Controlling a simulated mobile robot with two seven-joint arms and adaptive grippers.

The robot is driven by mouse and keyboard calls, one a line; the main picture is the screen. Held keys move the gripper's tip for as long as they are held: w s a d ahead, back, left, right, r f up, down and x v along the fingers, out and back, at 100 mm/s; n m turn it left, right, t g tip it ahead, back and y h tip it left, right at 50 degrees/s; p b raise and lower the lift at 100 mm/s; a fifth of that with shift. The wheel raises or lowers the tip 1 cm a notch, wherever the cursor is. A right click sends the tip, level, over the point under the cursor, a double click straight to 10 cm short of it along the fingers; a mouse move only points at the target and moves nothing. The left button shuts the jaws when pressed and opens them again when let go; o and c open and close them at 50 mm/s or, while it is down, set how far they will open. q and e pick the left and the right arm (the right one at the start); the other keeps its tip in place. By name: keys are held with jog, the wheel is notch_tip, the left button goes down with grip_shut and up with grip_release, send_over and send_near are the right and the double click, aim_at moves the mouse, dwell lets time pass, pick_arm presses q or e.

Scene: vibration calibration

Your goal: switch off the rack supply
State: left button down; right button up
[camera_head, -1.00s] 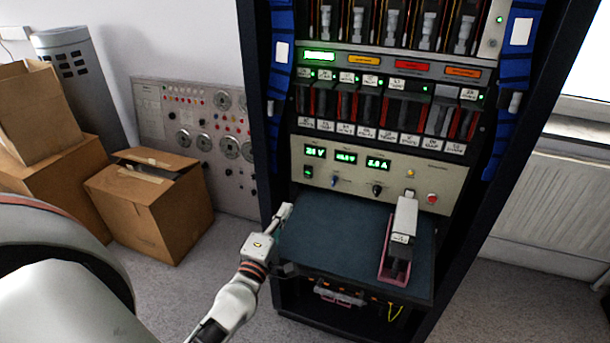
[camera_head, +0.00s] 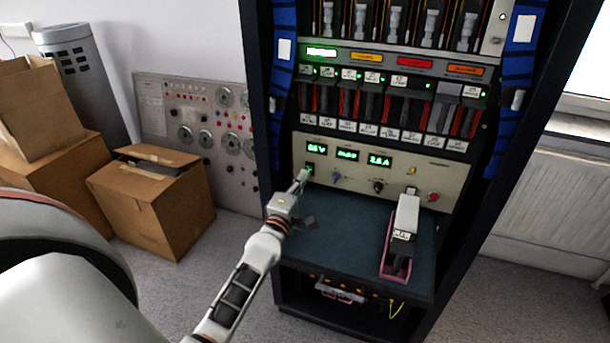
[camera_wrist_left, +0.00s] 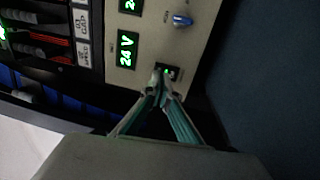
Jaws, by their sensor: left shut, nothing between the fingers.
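The rack supply (camera_head: 395,175) is a beige panel in the dark rack, with three lit green displays (camera_head: 347,155). Its black rocker switch (camera_head: 310,167) with a green light is at the panel's lower left. It also shows in the left wrist view (camera_wrist_left: 174,72). My left gripper (camera_head: 304,176) is shut and empty, its tips at the switch and partly covering it. In the left wrist view the closed fingertips (camera_wrist_left: 160,75) overlap the switch's edge; whether they touch it I cannot tell. A nearby display (camera_wrist_left: 126,49) there reads 24 V. My right gripper is not in view.
A blue-green shelf (camera_head: 340,237) juts out below the panel. A pale block (camera_head: 406,215) in a pink tray (camera_head: 387,262) stands on its right. A blue knob (camera_head: 336,175) is near the switch. Cardboard boxes (camera_head: 150,205) stand on the floor at the left.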

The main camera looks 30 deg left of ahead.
pick_arm(q)
jog(key=shift+x, duration=0.75)
jog(key=shift+w, duration=0.15)
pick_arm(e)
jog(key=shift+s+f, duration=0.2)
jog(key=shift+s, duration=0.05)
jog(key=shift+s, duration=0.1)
